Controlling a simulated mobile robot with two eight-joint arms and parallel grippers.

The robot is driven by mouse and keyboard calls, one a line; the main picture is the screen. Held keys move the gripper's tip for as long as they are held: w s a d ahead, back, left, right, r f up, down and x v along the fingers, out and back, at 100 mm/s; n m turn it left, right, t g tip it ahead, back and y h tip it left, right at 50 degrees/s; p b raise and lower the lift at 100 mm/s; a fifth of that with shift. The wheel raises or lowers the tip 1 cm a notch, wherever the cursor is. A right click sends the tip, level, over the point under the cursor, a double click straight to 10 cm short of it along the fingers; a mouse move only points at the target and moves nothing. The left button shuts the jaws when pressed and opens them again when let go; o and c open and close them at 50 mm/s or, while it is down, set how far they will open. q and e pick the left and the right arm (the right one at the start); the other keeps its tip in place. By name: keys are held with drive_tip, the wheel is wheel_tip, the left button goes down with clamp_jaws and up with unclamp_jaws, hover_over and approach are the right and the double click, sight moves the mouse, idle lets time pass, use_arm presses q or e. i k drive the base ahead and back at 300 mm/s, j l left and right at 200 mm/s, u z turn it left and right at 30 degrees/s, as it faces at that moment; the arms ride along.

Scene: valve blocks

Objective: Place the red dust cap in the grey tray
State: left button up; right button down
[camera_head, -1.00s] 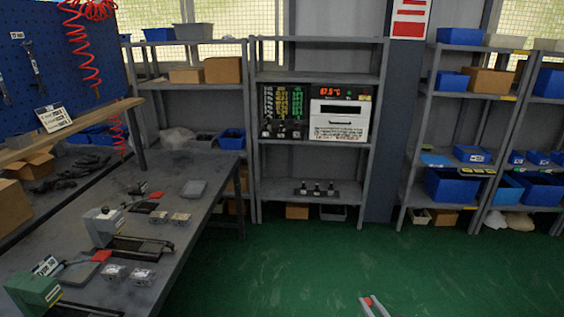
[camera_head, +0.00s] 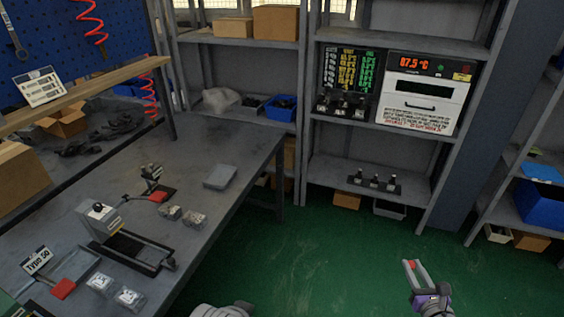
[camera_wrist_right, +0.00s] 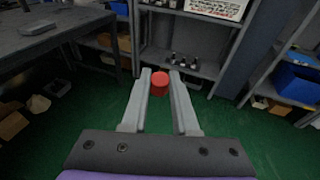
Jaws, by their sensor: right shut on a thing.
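My right gripper (camera_head: 412,268) is in the lower right of the head view, over the green floor. Its two grey fingers are shut on the red dust cap (camera_wrist_right: 159,84), which sits between the fingertips in the right wrist view. The cap also shows as a small red spot in the head view (camera_head: 409,264). A small, shallow grey tray (camera_head: 220,177) lies on the workbench near its far right end, apart from the gripper. It also shows at the upper left of the right wrist view (camera_wrist_right: 38,28). My left gripper's fingers are not visible.
The dark workbench (camera_head: 215,146) holds a grey block fixture (camera_head: 99,218), small clear-topped parts (camera_head: 182,215) and red tags. A shelf (camera_head: 385,165) with a control unit (camera_head: 424,92) stands behind. Open green floor lies between bench and shelves.

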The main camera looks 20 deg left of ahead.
sight(220, 176)
drive_tip(key=i+u, duration=0.4)
drive_tip(key=i, duration=0.15)
drive_tip(key=i+l+u, duration=0.4)
drive_tip(key=i, duration=0.15)
drive_tip(key=i+u, duration=0.25)
drive_tip(key=u, duration=0.15)
drive_tip(key=i+l+u, duration=0.2)
drive_tip(key=u, duration=0.2)
drive_tip(key=i+l+u, duration=0.25)
drive_tip(key=u, duration=0.2)
drive_tip(key=i+l+u, duration=0.15)
drive_tip(key=u, duration=0.25)
drive_tip(key=i+l+u, duration=0.1)
drive_tip(key=l+u, duration=0.3)
drive_tip(key=i+l+u, duration=0.1)
drive_tip(key=l+u, duration=0.95)
drive_tip(key=l, duration=0.3)
drive_tip(key=l+u, duration=0.25)
drive_tip(key=l, duration=0.35)
